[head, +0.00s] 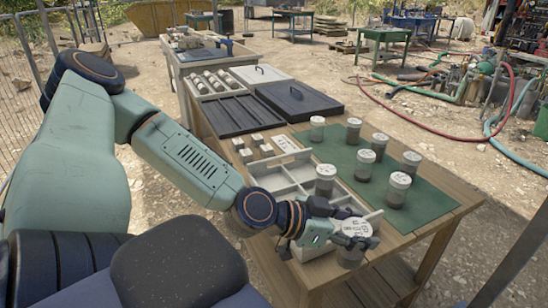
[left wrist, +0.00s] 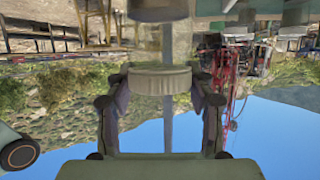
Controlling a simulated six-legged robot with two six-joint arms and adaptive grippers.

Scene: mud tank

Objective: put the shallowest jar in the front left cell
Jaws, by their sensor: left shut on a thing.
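My left gripper (head: 352,238) is shut on a jar with a white marked lid (head: 356,228), at the near end of the white divided tray (head: 289,187). In the left wrist view, which is upside down, the held jar's pale ribbed lid (left wrist: 160,80) sits between the two fingers, with clear glass and dark mud beyond it. The gripper hides part of the tray's near cells, and I cannot tell whether the jar touches the tray. Another lidded jar (head: 325,182) stands at the tray's right side, apparently in a cell. My right gripper is not in view.
Several lidded jars, including one at the right (head: 397,190), stand on the green mat (head: 428,194). A dark grooved tray (head: 231,115) and a dark lidded case (head: 298,101) lie farther back on the wooden table (head: 440,206).

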